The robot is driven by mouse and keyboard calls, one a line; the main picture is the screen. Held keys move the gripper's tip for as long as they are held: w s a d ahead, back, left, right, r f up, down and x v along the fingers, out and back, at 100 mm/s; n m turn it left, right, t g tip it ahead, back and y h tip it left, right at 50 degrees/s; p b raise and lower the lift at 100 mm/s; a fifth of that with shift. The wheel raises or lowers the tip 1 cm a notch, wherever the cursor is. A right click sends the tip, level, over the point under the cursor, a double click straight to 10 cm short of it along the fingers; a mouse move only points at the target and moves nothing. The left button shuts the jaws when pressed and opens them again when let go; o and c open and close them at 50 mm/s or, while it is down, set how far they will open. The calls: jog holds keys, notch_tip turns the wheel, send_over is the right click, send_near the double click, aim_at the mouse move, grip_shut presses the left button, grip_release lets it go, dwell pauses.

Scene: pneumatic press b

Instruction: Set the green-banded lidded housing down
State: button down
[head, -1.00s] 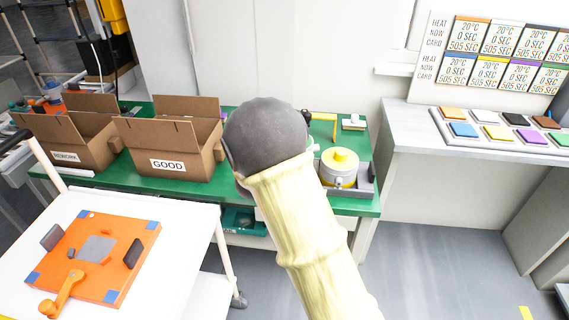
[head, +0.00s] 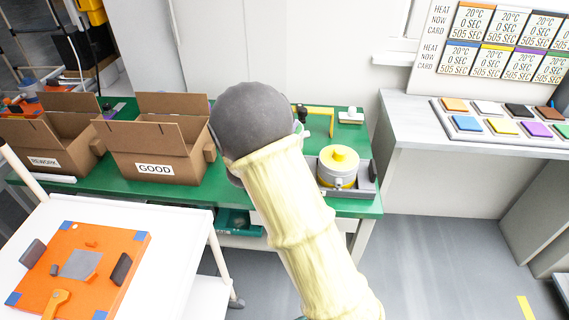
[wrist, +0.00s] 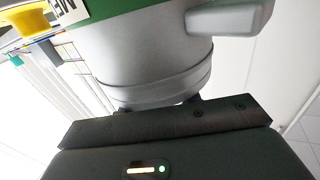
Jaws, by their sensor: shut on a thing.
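The green-banded housing (wrist: 150,55) fills the upper middle of the wrist view. It is a pale grey round body with a green band, part of a white label and a grey block on its right side. My gripper (wrist: 165,120) is shut on it, with the fingertips mostly hidden behind its lower rim. The housing's lid and underside are out of sight.
A yellow-topped grey housing (head: 338,168) sits in a grey fixture on the bench's right. Cardboard boxes marked GOOD (head: 155,168) and REWORK (head: 42,160) stand left. An orange board (head: 115,255) lies on a white cart. The grey counter (head: 420,125) holds coloured cards.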

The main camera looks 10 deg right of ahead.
notch_tip(320, 180, down, 5)
jog(key=shift+r+b, duration=0.2)
jog(key=shift+b, duration=0.1)
jog(key=shift+w+f, duration=0.15)
jog(key=shift+f, duration=0.15)
jog(key=shift+a, duration=0.15)
jog(key=f, duration=0.3)
jog(key=shift+d+f+b, duration=0.25)
jog(key=shift+f+b, duration=0.05)
jog(key=shift+f, duration=0.05)
jog(key=shift+a, duration=0.1)
jog(key=c, duration=1)
grip_release()
jog(key=shift+s+f, duration=0.15)
jog(key=shift+s, duration=0.05)
